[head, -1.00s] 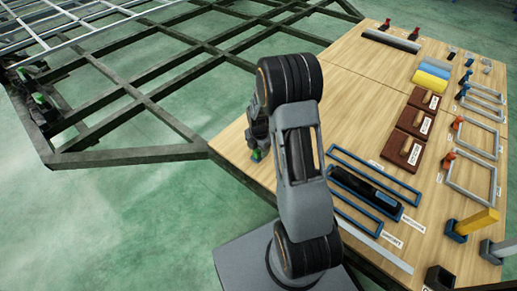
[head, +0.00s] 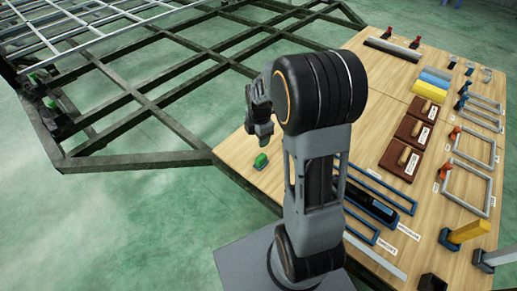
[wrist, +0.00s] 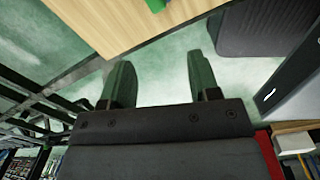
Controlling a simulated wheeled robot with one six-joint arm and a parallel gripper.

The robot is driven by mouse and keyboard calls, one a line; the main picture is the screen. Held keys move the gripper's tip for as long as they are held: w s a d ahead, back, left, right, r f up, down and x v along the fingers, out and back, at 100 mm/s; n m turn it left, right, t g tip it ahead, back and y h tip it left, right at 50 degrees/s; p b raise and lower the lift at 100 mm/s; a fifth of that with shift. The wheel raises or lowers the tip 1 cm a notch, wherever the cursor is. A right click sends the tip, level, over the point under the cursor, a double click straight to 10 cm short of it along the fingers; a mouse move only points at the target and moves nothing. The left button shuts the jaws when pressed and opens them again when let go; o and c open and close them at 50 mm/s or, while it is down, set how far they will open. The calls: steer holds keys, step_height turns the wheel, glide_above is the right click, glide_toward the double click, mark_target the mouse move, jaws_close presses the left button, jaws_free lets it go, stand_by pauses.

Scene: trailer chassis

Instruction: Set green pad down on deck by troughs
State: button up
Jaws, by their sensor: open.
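The green pad (head: 261,162) lies on the wooden deck (head: 258,185) near its left corner in the head view. In the wrist view the green pad (wrist: 155,5) shows only as a small piece at the top edge. My gripper (head: 262,135) is above and behind the pad, apart from it. In the wrist view my gripper (wrist: 160,80) has its two fingers spread with nothing between them. Long blue-edged troughs (head: 381,187) lie to the right of the pad, partly hidden by my arm.
Brown blocks with handles (head: 407,146), yellow and blue rolls (head: 430,90) and grey frames (head: 468,160) stand on the deck's right side. The dark chassis frame (head: 130,160) lies to the left. Bare deck surrounds the pad.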

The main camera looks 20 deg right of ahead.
steer(key=s+a+r+m+t, duration=0.1)
steer(key=s+a+r+m, duration=0.2)
steer(key=s+r+m, duration=0.2)
steer(key=s+a+r+m+t, duration=0.1)
steer(key=s+a+r+m, duration=0.3)
steer(key=s+m, duration=0.5)
steer(key=r+m, duration=0.1)
steer(key=m, duration=0.4)
steer(key=shift+r, duration=0.3)
steer(key=shift+a, duration=0.1)
